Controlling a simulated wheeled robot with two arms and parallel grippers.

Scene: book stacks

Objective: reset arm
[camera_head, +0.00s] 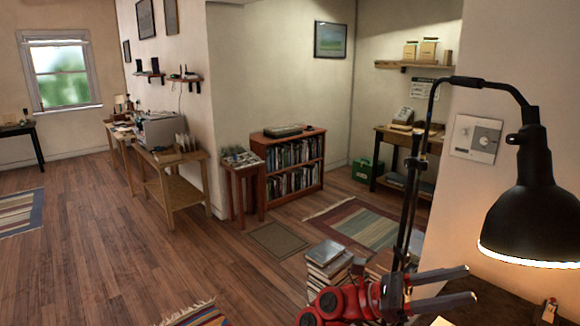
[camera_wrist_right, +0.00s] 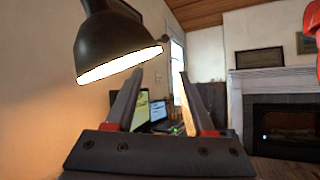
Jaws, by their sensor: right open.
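My right gripper (camera_head: 470,284) is at the lower right of the head view, beside the black desk lamp. It also shows in the right wrist view (camera_wrist_right: 160,90), with its two fingers apart and nothing between them. My red arm comes up from the bottom edge behind it. My left gripper is not in the head view.
The lit black lamp (camera_head: 535,205) hangs close to the right gripper; its shade (camera_wrist_right: 115,45) fills the wrist view's upper left. Stacked books (camera_head: 328,268) stand on the floor beyond the arm. A low bookshelf (camera_head: 290,137) stands farther back. Wooden floor (camera_head: 100,250) at left is mostly clear.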

